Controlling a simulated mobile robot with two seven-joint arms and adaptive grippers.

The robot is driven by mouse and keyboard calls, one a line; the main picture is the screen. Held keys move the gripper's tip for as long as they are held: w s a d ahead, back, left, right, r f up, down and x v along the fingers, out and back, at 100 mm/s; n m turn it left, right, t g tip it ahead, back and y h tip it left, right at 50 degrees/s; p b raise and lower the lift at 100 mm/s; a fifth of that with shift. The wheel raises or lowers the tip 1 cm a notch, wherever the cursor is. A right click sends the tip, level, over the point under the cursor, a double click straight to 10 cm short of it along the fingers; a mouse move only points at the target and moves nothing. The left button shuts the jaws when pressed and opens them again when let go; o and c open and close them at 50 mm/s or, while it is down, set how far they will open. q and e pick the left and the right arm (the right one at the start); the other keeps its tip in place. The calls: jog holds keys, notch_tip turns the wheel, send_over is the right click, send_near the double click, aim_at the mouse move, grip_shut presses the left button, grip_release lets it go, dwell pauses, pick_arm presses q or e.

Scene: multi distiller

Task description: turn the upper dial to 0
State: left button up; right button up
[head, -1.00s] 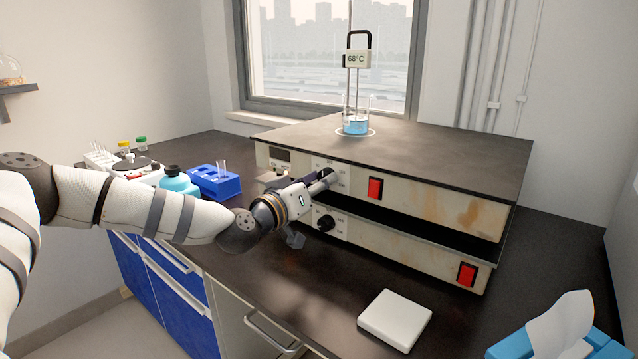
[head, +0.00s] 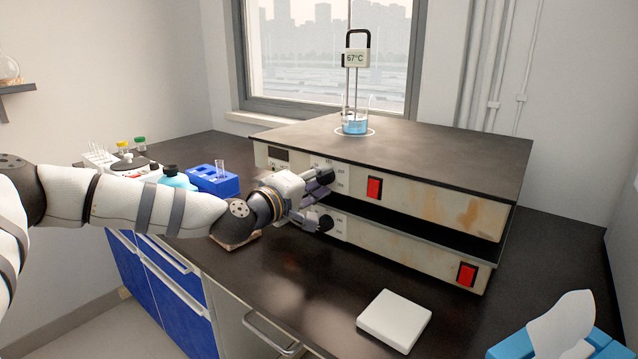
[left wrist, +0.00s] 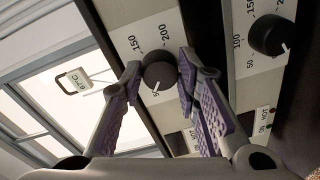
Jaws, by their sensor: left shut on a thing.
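The upper dial (left wrist: 159,72) is a black round knob with a white pointer mark, on a panel printed with 150 and 200. Its pointer points down and slightly left in the left wrist view; part of the scale there is hidden by a finger. My left gripper (left wrist: 158,74) is shut on the upper dial, one purple-padded finger on each side. In the head view the left gripper (head: 319,186) covers most of this dial. The lower dial (left wrist: 270,34) is a similar black knob, outside the fingers. My right gripper is not in view.
The two stacked units have red switches (head: 374,188) and a dark top (head: 440,140) bearing a beaker (head: 355,124) with a thermometer reading 67°C (head: 355,58). A blue tube rack (head: 213,181) stands behind my arm. A white square pad (head: 394,319) lies in front.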

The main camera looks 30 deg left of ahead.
pick_arm(q)
jog(key=n+b, duration=0.1)
jog(key=n, duration=0.2)
jog(key=shift+f, duration=0.1)
jog(key=n+b, duration=0.1)
jog(key=n, duration=0.2)
jog(key=shift+n+h, duration=0.3)
jog(key=shift+n, duration=0.1)
jog(key=n+b, duration=0.2)
jog(key=n, duration=0.2)
jog(key=shift+a+h, duration=0.1)
jog(key=shift+h, duration=0.2)
jog(key=shift+r+n+b, duration=0.3)
jog(key=shift+n+b, duration=0.3)
jog(key=shift+n, duration=0.4)
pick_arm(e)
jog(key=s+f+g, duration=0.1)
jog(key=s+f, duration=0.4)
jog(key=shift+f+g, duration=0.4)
pick_arm(q)
jog(key=shift+r, duration=0.1)
jog(key=o, duration=1.2)
